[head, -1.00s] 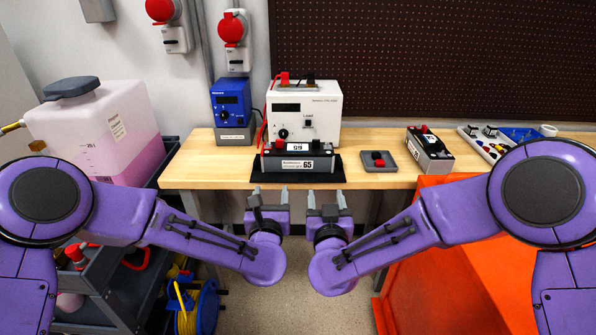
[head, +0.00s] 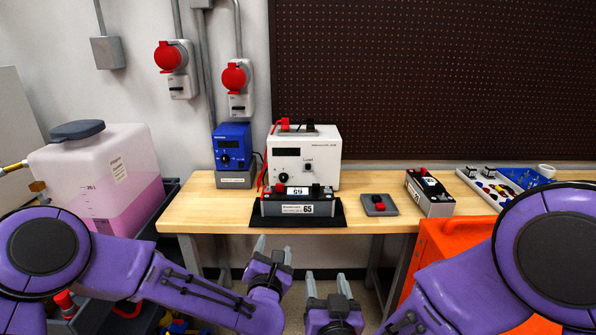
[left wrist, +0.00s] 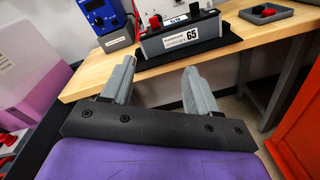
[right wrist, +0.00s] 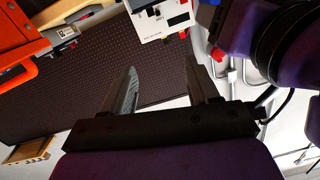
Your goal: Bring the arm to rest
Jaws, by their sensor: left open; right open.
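My left gripper (head: 271,248) is in front of the workbench (head: 205,212), below its front edge in the head view. It is open and empty, and its two grey fingers (left wrist: 158,80) show apart in the left wrist view. My right gripper (head: 325,283) is lower and further right, open, with nothing between its fingers (right wrist: 163,88) in the right wrist view. Neither gripper touches anything. The battery module marked 65 (head: 285,209) stands on a black mat (head: 338,213) on the bench, beyond my left gripper.
A white load tester (head: 318,150) and blue meter (head: 231,150) stand behind the module. A small grey tray (head: 390,209), a second module (head: 440,207) and a blue tray (head: 523,177) lie right. An orange cabinet (head: 450,242) stands front right, a pink-filled tank (head: 100,180) left.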

